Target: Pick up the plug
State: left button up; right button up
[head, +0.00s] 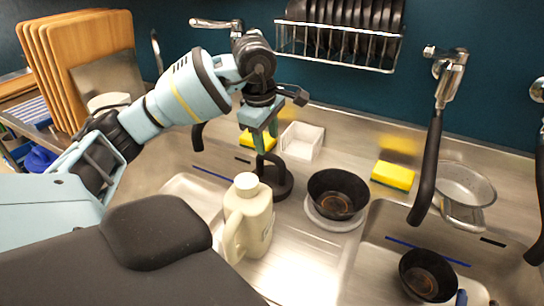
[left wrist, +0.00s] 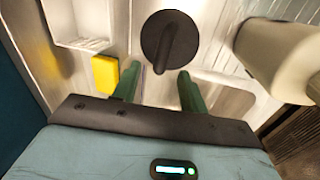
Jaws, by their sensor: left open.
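The plug (head: 281,190) is a black round disc with an upright handle, on the metal sink ledge behind the bottle in the head view. My left gripper (head: 265,138) hangs above the plug, pointing down. In the left wrist view my left gripper (left wrist: 156,74) has its two green fingers apart with nothing between them. In the head view, how far the fingertips are from the handle is hard to tell. My right gripper is not in view.
A cream bottle (head: 249,222) stands close in front of the plug. A white square holder (head: 302,141) and a yellow sponge (head: 246,141) are behind it. A black bowl (head: 337,192) is to the right. Another yellow sponge (head: 393,176) and a hanging black tap hose (head: 428,170) are farther right.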

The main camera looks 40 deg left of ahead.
aim_at(268, 154)
pick_arm(q)
jog(key=shift+w+f, duration=0.2)
jog(key=shift+f, duration=0.85)
jog(key=f, duration=0.3)
jog(key=shift+w+a+f, duration=0.15)
jog(key=shift+a+f, duration=0.05)
jog(key=shift+w+f+p, duration=0.15)
jog(key=shift+f+p, duration=0.15)
jog(key=shift+f, duration=0.25)
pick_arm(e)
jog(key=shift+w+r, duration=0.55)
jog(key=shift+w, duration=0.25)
pick_arm(q)
jog(key=shift+c, duration=0.4)
grip_shut()
